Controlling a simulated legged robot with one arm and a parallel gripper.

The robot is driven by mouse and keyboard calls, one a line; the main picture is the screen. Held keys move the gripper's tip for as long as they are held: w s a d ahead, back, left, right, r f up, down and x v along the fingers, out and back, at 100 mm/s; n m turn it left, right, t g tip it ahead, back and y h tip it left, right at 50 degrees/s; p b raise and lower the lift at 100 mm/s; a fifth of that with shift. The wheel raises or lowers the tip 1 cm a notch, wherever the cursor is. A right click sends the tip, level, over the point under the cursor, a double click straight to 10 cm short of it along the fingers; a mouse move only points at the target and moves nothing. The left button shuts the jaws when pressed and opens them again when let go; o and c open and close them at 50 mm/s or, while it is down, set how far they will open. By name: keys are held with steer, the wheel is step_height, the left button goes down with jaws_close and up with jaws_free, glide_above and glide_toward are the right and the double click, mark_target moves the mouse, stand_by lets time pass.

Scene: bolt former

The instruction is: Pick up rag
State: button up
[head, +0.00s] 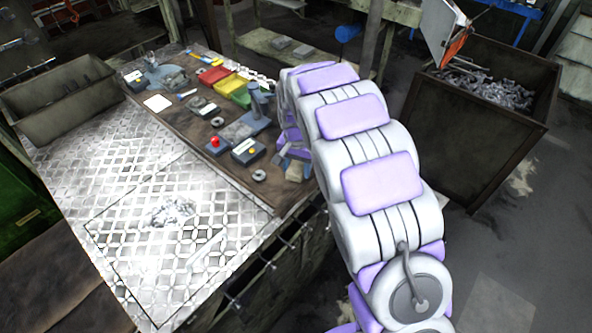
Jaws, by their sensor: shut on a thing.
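My gripper (290,154) is at the right edge of the brown work mat, its jaws partly hidden by my arm. It is shut on a small beige-grey piece that looks like the rag (295,172). The rag hangs or lies just below the jaws, close to the bench edge; I cannot tell whether it still touches the mat. A crumpled whitish patch (172,212) lies on the chequered metal plate at the front of the bench; I cannot tell what it is.
The brown mat (190,122) holds red, yellow and green bins (233,88), a red-button box (215,145), a grey device (258,105) and a small ring (259,175). A grey trough (65,97) stands at left. A dark crate of metal parts (470,135) stands right.

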mark_target(295, 167)
steer(key=shift+a, duration=0.1)
steer(key=shift+a+r, duration=0.15)
steer(key=shift+r, duration=0.25)
step_height(295, 167, up, 3)
steer(key=shift+f+p, duration=0.15)
steer(key=shift+p, duration=0.45)
steer(key=s+d+r+p, duration=0.1)
steer(key=s+d+p, duration=0.1)
steer(key=s+d, duration=0.8)
steer(key=shift+s+d+r+p, duration=0.3)
steer(key=shift+s+d, duration=0.1)
steer(key=shift+s, duration=0.6)
